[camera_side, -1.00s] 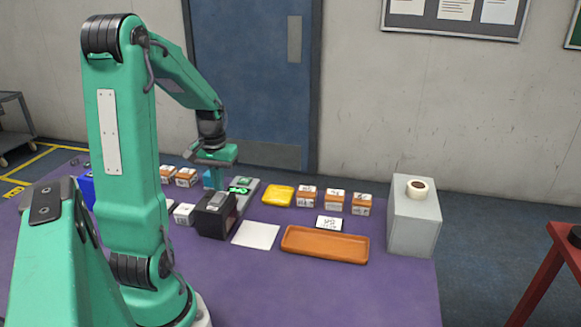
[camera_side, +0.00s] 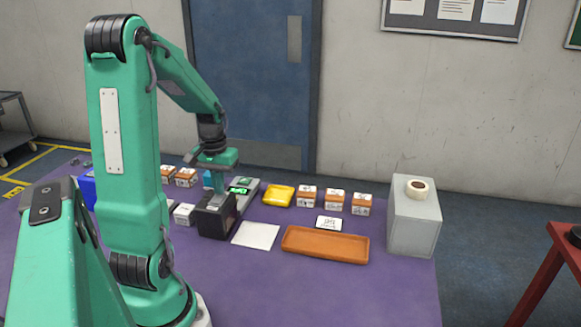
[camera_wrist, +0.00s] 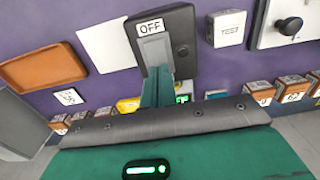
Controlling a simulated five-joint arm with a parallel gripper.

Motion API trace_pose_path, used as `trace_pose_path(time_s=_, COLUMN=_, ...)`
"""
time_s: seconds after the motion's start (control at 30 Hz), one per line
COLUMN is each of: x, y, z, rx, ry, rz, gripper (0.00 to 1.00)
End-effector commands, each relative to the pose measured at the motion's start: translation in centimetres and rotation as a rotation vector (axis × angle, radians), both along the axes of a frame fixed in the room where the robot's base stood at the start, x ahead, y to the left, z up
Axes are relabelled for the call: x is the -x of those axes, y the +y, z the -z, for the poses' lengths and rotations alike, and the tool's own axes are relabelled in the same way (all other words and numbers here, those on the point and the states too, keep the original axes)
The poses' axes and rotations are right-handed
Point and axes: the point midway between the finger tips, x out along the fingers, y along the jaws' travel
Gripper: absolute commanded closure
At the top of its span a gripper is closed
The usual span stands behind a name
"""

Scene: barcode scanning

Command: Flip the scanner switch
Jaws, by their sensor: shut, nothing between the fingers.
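The scanner box (camera_side: 214,218) is a black block on the purple table, just in front of my arm's tip in the side view. In the wrist view the black box (camera_wrist: 183,48) shows a white OFF label and a grey switch plate (camera_wrist: 154,50). My gripper (camera_side: 219,190) points down at the top of the box, its teal fingers together and empty. In the wrist view the fingertips (camera_wrist: 158,76) overlap the lower end of the switch plate. I cannot tell whether they touch it. The fingers hide part of the switch.
A grey device with a green display (camera_side: 240,187) stands right behind the box. A white sheet (camera_side: 256,235) and an orange tray (camera_side: 325,245) lie to the right. A yellow dish (camera_side: 279,195) and several small boxes line the back. A white TEST block (camera_wrist: 229,29) is beside the box.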

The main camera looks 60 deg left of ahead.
Motion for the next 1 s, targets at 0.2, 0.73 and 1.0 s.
trace_pose_path(time_s=0.2, x=0.0, y=0.0, z=0.3, rx=0.001, ry=0.001, rz=0.0, gripper=1.0)
trace_pose_path(time_s=0.73, x=0.0, y=0.0, z=-0.2, rx=-0.001, ry=-0.001, rz=0.0, gripper=1.0)
trace_pose_path(time_s=1.0, x=0.0, y=0.0, z=-1.7, rx=-0.001, ry=-0.001, rz=0.0, gripper=1.0)
